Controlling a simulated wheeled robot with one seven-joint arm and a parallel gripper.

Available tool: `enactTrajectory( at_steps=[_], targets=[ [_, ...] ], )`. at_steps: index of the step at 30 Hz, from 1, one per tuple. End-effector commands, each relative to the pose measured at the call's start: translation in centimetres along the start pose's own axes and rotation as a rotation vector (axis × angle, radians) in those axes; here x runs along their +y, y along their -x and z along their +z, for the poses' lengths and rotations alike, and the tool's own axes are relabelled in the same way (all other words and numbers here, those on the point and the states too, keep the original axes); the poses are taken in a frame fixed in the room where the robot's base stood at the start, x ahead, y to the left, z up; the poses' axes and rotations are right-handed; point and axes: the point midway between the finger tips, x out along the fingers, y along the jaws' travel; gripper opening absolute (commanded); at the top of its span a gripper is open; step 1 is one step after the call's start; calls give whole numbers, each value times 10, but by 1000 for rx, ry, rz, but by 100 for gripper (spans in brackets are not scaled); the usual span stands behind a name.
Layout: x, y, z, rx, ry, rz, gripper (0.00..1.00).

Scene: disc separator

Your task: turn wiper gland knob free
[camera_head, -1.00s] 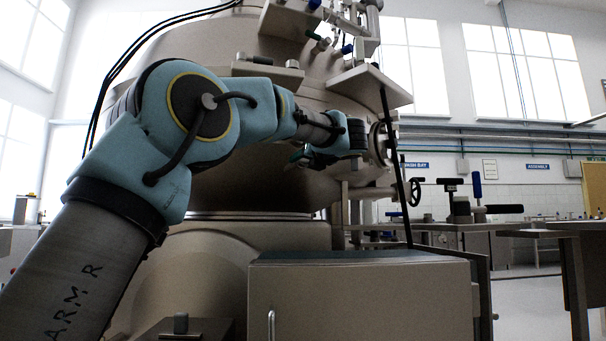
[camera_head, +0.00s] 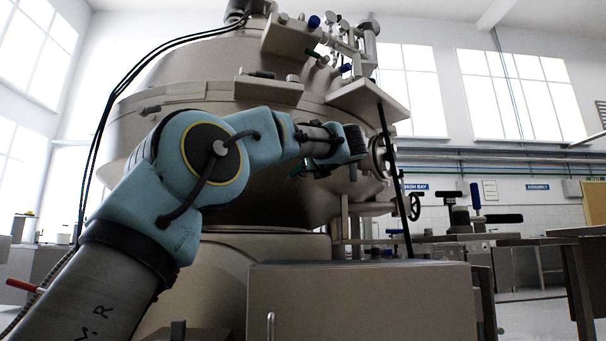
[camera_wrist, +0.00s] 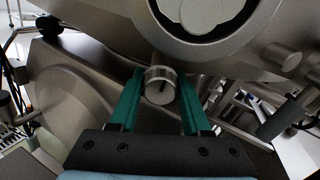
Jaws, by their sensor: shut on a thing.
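The wiper gland knob (camera_wrist: 160,86) is a short ribbed metal cylinder with a dark slot in its face. In the wrist view it sits just below a large round metal ring on the machine. My gripper (camera_wrist: 160,77) has a green finger on each side of the knob and is shut on it. The contact faces are partly hidden. In the head view my wrist (camera_head: 345,145) is up against the right side of the big separator (camera_head: 215,95), and the grip itself cannot be made out.
A round flanged wheel (camera_head: 381,156) and a thin dark rod (camera_head: 393,180) stand right of my wrist. A shelf plate (camera_head: 368,97) juts out above it. A grey cabinet (camera_head: 360,303) stands below. In the wrist view, metal stubs (camera_wrist: 281,56) sit right of the ring.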

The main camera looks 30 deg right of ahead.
Motion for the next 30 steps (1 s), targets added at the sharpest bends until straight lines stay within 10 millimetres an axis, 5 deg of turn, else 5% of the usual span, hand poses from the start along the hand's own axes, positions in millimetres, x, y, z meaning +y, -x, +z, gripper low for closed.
enactTrajectory(
  at_steps=[7,8,15,24,30],
  targets=[
    [0,-1,-1,2,0,2,0],
    [0,-1,-1,2,0,2,50],
    [0,0,0,1,0,1,77],
    [0,2,0,0,-1,0,78],
    [-1,29,1,-1,-1,-3,78]
  ],
)
